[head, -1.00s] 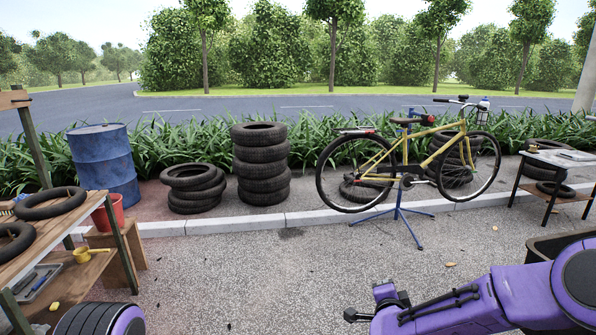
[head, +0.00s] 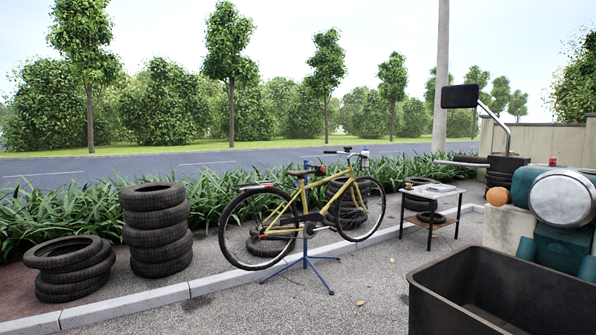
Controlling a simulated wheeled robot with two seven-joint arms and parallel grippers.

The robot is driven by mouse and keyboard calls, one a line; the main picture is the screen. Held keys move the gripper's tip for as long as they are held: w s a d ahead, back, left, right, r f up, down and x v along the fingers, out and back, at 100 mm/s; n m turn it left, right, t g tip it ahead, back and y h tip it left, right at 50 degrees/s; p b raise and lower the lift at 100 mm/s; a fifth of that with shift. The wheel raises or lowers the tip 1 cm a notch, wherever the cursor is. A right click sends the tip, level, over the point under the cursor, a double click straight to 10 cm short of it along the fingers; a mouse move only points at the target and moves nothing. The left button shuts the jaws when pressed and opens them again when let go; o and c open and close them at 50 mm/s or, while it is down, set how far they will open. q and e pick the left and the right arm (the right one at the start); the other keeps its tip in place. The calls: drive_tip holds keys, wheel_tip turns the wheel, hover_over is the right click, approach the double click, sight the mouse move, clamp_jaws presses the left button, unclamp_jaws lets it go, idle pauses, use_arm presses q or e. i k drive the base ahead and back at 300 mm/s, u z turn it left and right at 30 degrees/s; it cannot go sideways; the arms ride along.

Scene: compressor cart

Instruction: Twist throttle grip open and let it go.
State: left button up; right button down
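Nothing touches the grip. Neither of my grippers is in view.
A black mirror (head: 460,96) rises above the grip. A dark open bin (head: 450,285) fills the lower right. A yellow bicycle (head: 310,205) stands on a blue stand. A small table (head: 432,212) stands beyond it. Tyre stacks (head: 157,230) are at left. Pavement between is clear.

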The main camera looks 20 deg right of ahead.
sight(459, 158)
drive_tip(key=u, duration=0.4)
drive_tip(key=k, duration=0.55)
drive_tip(key=u, duration=0.95)
drive_tip(key=k, duration=0.7)
drive_tip(key=u, duration=0.2)
drive_tip(key=i, duration=2)
drive_tip(key=z, duration=1)
drive_tip(key=i, duration=2.2)
drive_tip(key=z, duration=1.45)
drive_tip(key=i, duration=1.05)
drive_tip(key=z, duration=2.1)
drive_tip(key=i, duration=1.15)
drive_tip(key=z, duration=0.65)
